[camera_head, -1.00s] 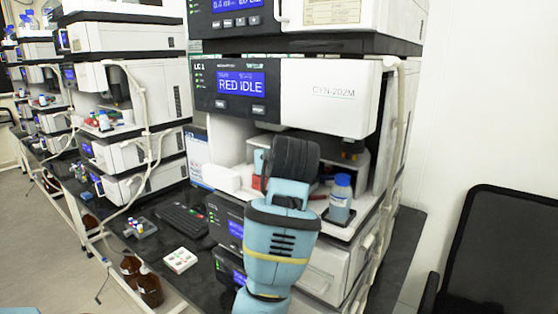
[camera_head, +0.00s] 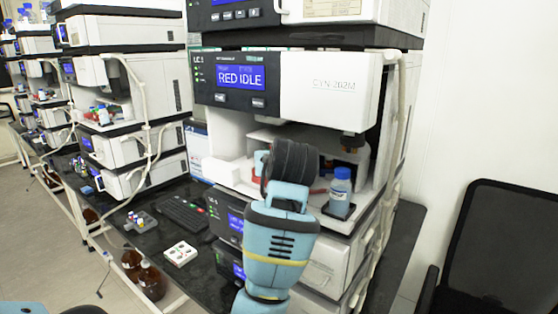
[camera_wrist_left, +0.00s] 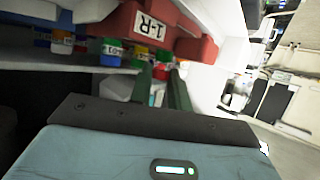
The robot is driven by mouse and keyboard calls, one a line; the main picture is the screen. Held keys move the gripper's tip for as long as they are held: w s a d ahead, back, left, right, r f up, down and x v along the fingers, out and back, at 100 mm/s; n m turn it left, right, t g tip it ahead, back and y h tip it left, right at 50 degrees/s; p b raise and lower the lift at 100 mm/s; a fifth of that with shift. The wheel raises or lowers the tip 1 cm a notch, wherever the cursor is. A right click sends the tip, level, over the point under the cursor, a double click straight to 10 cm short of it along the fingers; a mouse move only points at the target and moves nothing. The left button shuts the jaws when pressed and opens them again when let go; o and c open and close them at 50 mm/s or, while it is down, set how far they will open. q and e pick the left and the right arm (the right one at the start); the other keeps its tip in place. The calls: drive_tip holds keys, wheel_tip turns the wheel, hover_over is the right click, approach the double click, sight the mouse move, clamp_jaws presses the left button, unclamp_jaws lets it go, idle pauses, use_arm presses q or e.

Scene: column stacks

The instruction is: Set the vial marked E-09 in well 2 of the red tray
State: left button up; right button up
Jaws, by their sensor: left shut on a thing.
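My left arm reaches into the open bay of the centre instrument in the head view. Its fingertips are hidden there behind my dark wrist. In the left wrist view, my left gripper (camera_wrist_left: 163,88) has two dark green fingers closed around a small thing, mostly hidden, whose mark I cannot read. A red tray (camera_wrist_left: 118,20) with a white label reading 1-R is just beyond the fingers. Well 2 cannot be made out. My right gripper is out of view.
A blue-capped bottle (camera_head: 340,190) stands at the right of the bay. The instrument's white cover (camera_head: 330,88) overhangs it. On the bench lie a keyboard (camera_head: 184,216), a small white tray (camera_head: 181,254) and a grey rack (camera_head: 140,222) with vials. Brown bottles (camera_head: 151,283) stand lower left.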

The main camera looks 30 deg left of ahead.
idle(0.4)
use_arm(q)
drive_tip(key=o, duration=0.8)
drive_tip(key=shift+o, duration=0.2)
drive_tip(key=v, duration=0.7)
drive_tip(key=shift+s+d, duration=0.25)
drive_tip(key=shift+s, duration=0.05)
